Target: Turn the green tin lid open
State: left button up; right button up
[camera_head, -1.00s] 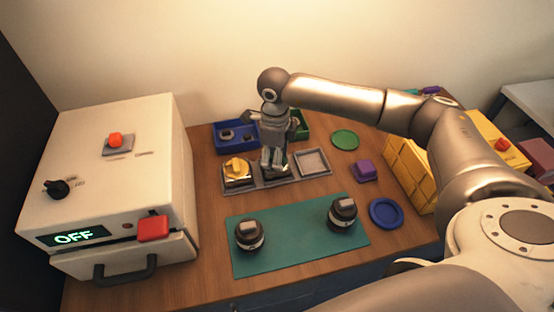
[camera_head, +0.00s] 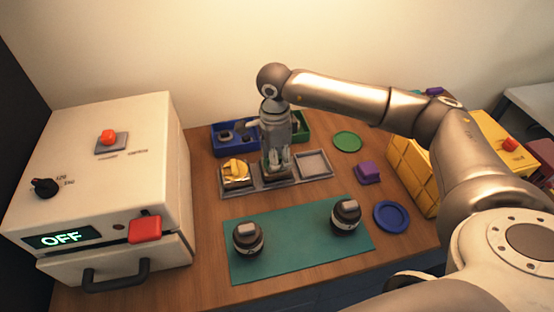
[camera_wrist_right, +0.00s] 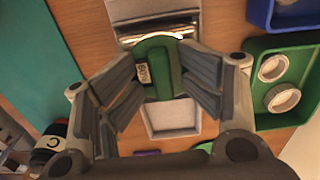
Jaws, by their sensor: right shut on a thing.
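My right gripper (camera_head: 277,168) points down over the middle compartment of the grey three-part tray (camera_head: 256,188). In the right wrist view its dark fingers (camera_wrist_right: 165,82) are shut on the raised grip bar of the green tin lid (camera_wrist_right: 166,58). The lid is round and green with a small pale label. The gripper hides most of the lid and the tin below it in the head view; I cannot tell how far the lid is turned. My left gripper is not in view.
A gold part (camera_head: 236,170) fills the tray's left compartment; the right one (camera_head: 312,162) is empty. Blue (camera_head: 220,150) and green (camera_head: 304,128) bins stand behind. A white OFF machine (camera_head: 110,170) stands left.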

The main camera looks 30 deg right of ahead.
jog(key=shift+r+p, duration=0.25)
jog(key=shift+p, duration=0.1)
jog(key=shift+c, duration=0.8)
notch_tip(320, 180, up, 7)
jog(key=p, duration=0.3)
jog(key=shift+w+p, duration=0.15)
jog(key=shift+p, duration=0.2)
jog(key=shift+r, duration=0.2)
notch_tip(320, 180, up, 6)
jog(key=p, duration=0.3)
jog(key=shift+f, duration=0.1)
dwell(0.4)
